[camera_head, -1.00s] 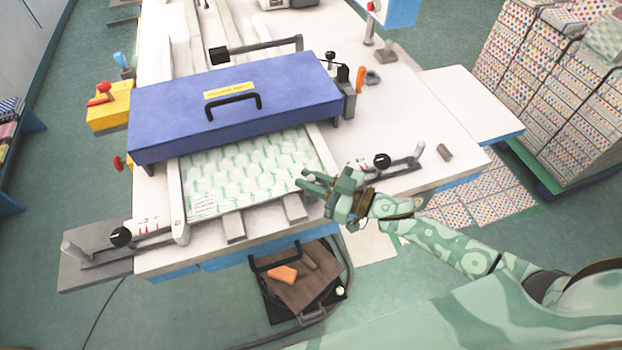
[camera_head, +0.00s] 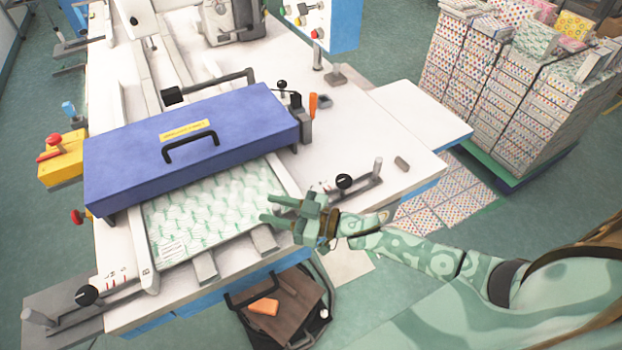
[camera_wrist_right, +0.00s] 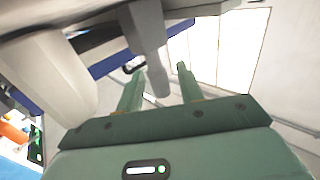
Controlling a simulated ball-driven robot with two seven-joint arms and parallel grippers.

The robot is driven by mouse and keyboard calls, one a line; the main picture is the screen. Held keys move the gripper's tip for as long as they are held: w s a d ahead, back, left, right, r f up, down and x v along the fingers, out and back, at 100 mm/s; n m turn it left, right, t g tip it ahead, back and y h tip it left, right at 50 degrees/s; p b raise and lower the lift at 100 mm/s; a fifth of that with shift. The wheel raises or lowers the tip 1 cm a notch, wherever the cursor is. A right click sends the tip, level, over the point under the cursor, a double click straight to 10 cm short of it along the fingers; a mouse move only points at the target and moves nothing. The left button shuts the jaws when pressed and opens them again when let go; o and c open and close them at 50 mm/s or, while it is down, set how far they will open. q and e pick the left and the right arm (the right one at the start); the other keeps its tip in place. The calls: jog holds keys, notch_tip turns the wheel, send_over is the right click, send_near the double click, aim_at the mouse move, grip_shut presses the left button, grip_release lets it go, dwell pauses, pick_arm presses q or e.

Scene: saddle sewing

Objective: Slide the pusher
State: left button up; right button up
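No part is marked as the pusher, so I cannot tell which it is. One candidate is a grey bar with a black block (camera_head: 208,86) behind the blue cover (camera_head: 240,117); others are the grey bars (camera_head: 264,240) at the table's front edge. My right gripper (camera_head: 264,207) is over the front right corner of the green-and-white patterned sheet (camera_head: 200,220), fingers apart. In the right wrist view, the gripper (camera_wrist_right: 160,78) has a grey rod (camera_wrist_right: 154,75) showing between its parted fingers; contact cannot be told. My left gripper is out of view.
A slide with a black knob (camera_head: 344,181) lies right of my gripper; another black knob (camera_head: 86,295) is at front left. A yellow box with a red lever (camera_head: 60,160) is at left. A bag (camera_head: 290,310) sits below the front edge.

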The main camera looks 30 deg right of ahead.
jog(key=v, duration=1.6)
jog(key=shift+p, duration=0.35)
jog(key=shift+s+d, duration=0.1)
jog(key=shift+d, duration=0.05)
jog(key=s+d+f+m+g+h, duration=0.15)
jog(key=f+h, duration=0.25)
jog(key=f, duration=0.4)
jog(key=s+d+f+m+h, duration=0.2)
jog(key=s+d+f+h, duration=0.1)
jog(key=f, duration=0.5)
jog(key=s+d+f+m+g+h, duration=0.1)
jog(key=s+d+f+m+h, duration=0.2)
jog(key=f, duration=0.5)
jog(key=s+a+f+g+h, duration=0.1)
jog(key=s+a+f+g, duration=0.1)
jog(key=s+f, duration=0.3)
jog(key=s+a+f+g+h, duration=0.1)
jog(key=s+a+f+g, duration=0.2)
jog(key=s, duration=0.8)
jog(key=s+a+f+g+h, duration=0.1)
jog(key=s+f+g, duration=0.3)
jog(key=s, duration=0.5)
notch_tip(320, 180, down, 3)
jog(key=shift+a+r+n, duration=0.2)
jog(key=shift+a+n, duration=0.25)
jog(key=shift+a, duration=0.2)
